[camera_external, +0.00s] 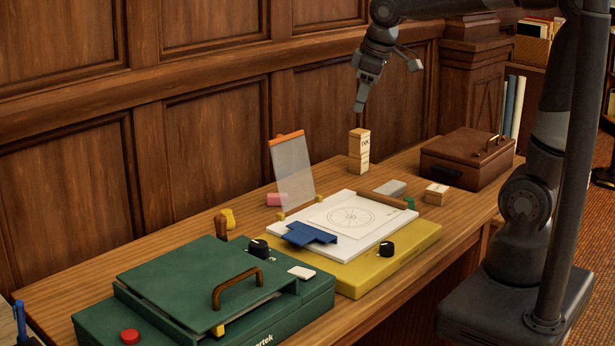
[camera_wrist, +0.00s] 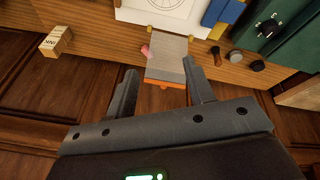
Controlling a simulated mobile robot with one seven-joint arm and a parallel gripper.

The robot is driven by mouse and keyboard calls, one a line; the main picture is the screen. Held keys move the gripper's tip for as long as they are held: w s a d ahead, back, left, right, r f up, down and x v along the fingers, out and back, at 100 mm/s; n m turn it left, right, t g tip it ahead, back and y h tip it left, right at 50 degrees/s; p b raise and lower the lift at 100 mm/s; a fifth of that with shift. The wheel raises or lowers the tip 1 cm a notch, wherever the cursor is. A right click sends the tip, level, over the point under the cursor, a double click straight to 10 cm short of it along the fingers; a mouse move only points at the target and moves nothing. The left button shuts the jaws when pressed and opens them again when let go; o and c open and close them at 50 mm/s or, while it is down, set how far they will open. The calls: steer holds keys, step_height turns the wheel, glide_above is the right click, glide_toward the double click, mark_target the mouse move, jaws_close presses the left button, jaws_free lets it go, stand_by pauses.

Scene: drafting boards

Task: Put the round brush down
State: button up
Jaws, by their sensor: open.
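My gripper (camera_external: 361,110) hangs high over the back of the desk, its fingers pointing down. In the wrist view my gripper (camera_wrist: 160,72) has its two fingers apart, with nothing held between them. I cannot pick out a round brush with certainty. A small brown-handled item (camera_external: 221,225) stands behind the green case, beside a yellow piece; it may be the brush. A brown item also shows in the wrist view (camera_wrist: 215,54), near dark round shapes.
A tall ink box (camera_external: 358,150) stands below my gripper in the picture. A clear panel with an orange top (camera_external: 292,170) leans up behind the white drawing board (camera_external: 345,245). A pink block (camera_external: 277,199), green case (camera_external: 215,285) and brown box (camera_external: 466,158) also occupy the desk (camera_external: 150,255).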

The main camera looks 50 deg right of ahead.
steer(key=s+d+f+m+t, duration=0.1)
steer(key=s+d+m, duration=0.1)
steer(key=s, duration=0.5)
steer(key=s+d+f+m+t, duration=0.1)
steer(key=s+d+f+m, duration=0.1)
steer(key=s+d, duration=0.3)
steer(key=s+m, duration=0.1)
steer(key=s, duration=0.1)
steer(key=shift+s+d+f, duration=0.15)
steer(key=shift+s+f, duration=0.1)
steer(key=shift+s, duration=0.1)
